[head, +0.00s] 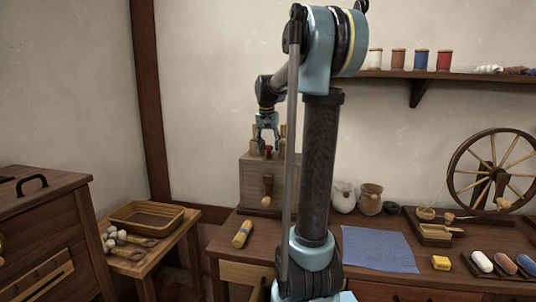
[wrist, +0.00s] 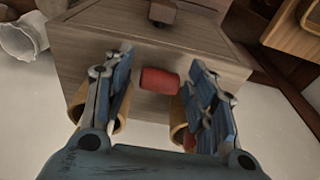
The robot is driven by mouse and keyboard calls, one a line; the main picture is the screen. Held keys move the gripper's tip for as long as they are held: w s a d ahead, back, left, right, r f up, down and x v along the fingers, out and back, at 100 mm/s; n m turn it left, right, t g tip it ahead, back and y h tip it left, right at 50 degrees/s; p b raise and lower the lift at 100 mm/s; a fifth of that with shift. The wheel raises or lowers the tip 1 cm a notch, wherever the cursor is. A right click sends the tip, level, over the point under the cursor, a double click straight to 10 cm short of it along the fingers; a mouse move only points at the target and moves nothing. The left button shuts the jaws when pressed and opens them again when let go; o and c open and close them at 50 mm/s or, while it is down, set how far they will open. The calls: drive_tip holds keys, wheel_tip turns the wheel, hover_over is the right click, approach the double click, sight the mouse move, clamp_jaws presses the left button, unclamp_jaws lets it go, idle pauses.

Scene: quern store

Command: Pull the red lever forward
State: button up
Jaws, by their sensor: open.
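The red lever shows as a short red cylindrical handle (wrist: 160,80) on top of a wooden box (wrist: 155,45). In the head view the red handle (head: 268,151) is small and partly hidden by my gripper at the top of the box (head: 257,185). My gripper (head: 268,148) points down from above. In the wrist view my gripper (wrist: 161,65) is open, with one blue finger on each side of the red handle. Gaps show between the fingers and the handle. The lever's shaft and base are hidden.
Tan cylindrical pieces (wrist: 81,112) stand close beside my fingers. A wooden crank handle (head: 267,187) sticks out of the box front.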

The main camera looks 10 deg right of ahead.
wheel_tip(320, 180, up, 10)
drive_tip(key=s, duration=0.1)
drive_tip(key=shift+s+a, duration=0.2)
drive_tip(key=shift+a, duration=0.1)
drive_tip(key=shift+f, duration=0.15)
